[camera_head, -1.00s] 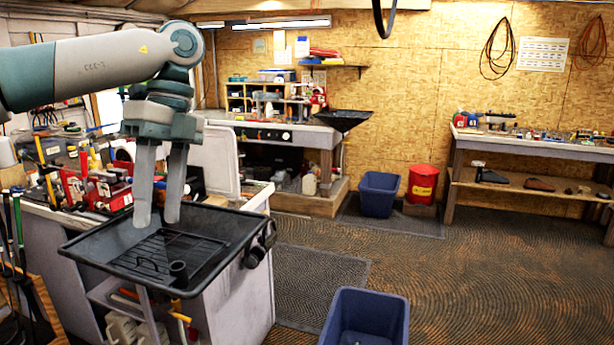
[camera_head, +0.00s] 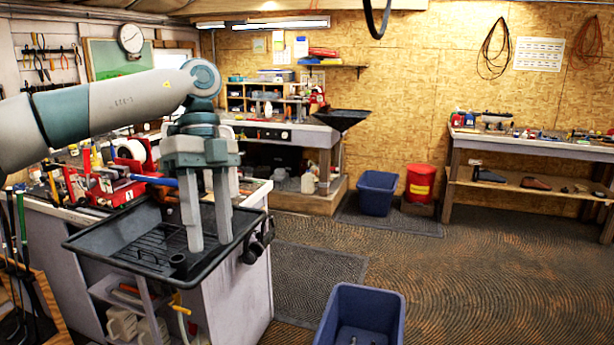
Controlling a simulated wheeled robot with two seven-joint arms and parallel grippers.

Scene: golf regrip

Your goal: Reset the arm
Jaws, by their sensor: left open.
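My left gripper (camera_head: 209,246) hangs in from the left with its two long grey fingers pointing down. The fingers are apart with nothing between them. In the picture they overlap the right part of the black tray (camera_head: 90,240); I cannot tell whether they touch it. My right gripper is not in view.
The tray sits on a white bench with red clamps (camera_head: 115,185) behind it. A blue bin (camera_head: 362,312) stands in front, another blue bin (camera_head: 378,190) and a red can (camera_head: 420,183) by the wall. A workbench (camera_head: 540,150) is at right. The middle floor is clear.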

